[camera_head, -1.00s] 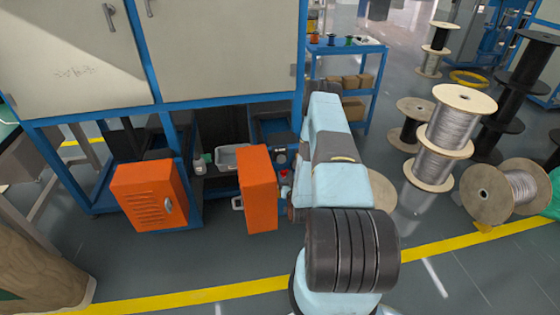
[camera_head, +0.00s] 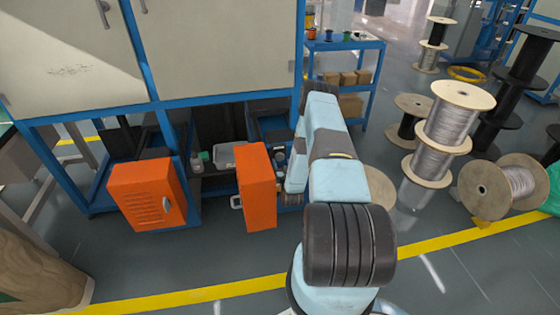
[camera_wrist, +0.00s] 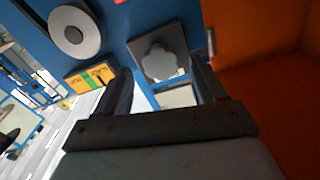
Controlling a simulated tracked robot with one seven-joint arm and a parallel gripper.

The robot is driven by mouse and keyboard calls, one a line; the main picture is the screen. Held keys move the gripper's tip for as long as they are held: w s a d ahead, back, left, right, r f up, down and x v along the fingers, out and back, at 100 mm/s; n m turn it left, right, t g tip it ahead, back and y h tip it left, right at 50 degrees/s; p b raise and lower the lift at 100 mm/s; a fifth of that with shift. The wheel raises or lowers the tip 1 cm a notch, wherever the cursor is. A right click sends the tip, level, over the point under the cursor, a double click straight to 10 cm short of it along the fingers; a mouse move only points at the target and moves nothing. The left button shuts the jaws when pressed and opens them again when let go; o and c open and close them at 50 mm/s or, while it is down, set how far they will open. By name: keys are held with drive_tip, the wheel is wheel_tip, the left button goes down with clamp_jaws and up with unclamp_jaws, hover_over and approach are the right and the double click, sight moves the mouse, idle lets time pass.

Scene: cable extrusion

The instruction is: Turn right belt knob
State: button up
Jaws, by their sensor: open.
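A grey lobed knob (camera_wrist: 160,62) on a square grey plate sits on a blue panel in the wrist view. My gripper (camera_wrist: 161,70) is open, with one finger on each side of the knob in the picture. The knob shows between the fingers, and I cannot tell whether they touch it. A round pale dial with a dark centre (camera_wrist: 75,31) is on the same panel to the left. In the head view, my arm covers the gripper and much of the panel.
An open orange door (camera_head: 257,186) stands just left of my arm, and its orange surface (camera_wrist: 265,90) fills the right of the wrist view. A yellow and green label (camera_wrist: 91,77) is below the dial. Wire spools (camera_head: 447,122) stand on the right.

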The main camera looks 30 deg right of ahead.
sight(281, 159)
drive_tip(key=shift+x, duration=1.7)
drive_tip(key=c, duration=1.1)
drive_tip(key=shift+o, duration=0.2)
drive_tip(key=shift+d+m, duration=0.1)
drive_tip(key=shift+m, duration=2.9)
